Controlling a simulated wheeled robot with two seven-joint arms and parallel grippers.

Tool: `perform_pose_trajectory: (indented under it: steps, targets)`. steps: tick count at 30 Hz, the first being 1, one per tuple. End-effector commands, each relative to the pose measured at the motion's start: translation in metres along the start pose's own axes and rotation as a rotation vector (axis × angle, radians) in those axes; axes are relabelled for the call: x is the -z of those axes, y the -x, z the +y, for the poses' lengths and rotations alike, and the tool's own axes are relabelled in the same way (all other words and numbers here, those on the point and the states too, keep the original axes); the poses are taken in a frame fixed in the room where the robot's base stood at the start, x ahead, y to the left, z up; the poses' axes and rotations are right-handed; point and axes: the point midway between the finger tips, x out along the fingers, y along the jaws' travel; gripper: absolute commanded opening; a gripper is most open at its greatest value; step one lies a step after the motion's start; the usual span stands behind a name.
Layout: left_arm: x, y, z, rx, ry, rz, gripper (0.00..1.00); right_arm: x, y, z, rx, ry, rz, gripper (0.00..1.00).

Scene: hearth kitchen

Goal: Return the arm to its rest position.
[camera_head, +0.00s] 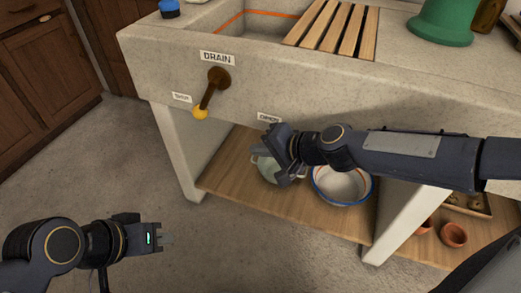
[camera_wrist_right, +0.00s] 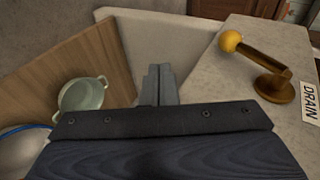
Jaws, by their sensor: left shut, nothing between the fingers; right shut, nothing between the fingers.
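My right arm reaches in from the right across the front of the stone sink in the head view. Its gripper (camera_head: 262,150) is in front of the sink's face, below and right of the drain lever, and points left. In the right wrist view the gripper's fingers (camera_wrist_right: 158,86) are together with nothing between them. My left gripper (camera_head: 166,238) is low at the left above the floor, shut and empty, pointing right. The drain lever (camera_head: 211,92) has a brown mount and a yellow knob, and hangs down; it also shows in the right wrist view (camera_wrist_right: 262,68).
Under the sink, a wooden shelf (camera_head: 231,179) holds a pale green pot (camera_head: 267,170) and a white, blue-rimmed bowl (camera_head: 342,187). Terracotta pots (camera_head: 453,235) stand at the right. A slatted wooden rack (camera_head: 334,27) lies on the sink. The floor at left is clear.

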Motion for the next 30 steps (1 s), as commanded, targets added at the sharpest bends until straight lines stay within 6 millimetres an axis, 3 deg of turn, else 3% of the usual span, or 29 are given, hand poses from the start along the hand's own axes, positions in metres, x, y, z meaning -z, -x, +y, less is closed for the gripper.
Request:
perform_pose_trajectory:
  steps: [17, 20, 23, 27, 30]
  targets:
    - [0.000, 0.000, 0.000, 0.000, 0.000, 0.000, 0.00, 0.000, 0.007, 0.002, -0.009, 0.019, 0.005, 0.00]
    - [0.000, 0.001, 0.000, 0.000, 0.000, 0.000, 0.00, 0.000, 0.029, 0.010, -0.046, 0.086, 0.020, 0.00]
    - [0.001, 0.001, 0.000, 0.000, 0.000, 0.000, 0.00, -0.003, 0.070, 0.027, -0.117, 0.188, 0.044, 0.00]
    - [0.001, 0.002, 0.001, 0.000, 0.000, 0.000, 0.00, -0.015, 0.137, 0.064, -0.250, 0.308, 0.074, 0.00]
    - [0.001, 0.002, 0.001, 0.000, 0.000, 0.000, 0.00, -0.029, 0.177, 0.090, -0.331, 0.353, 0.087, 0.00]
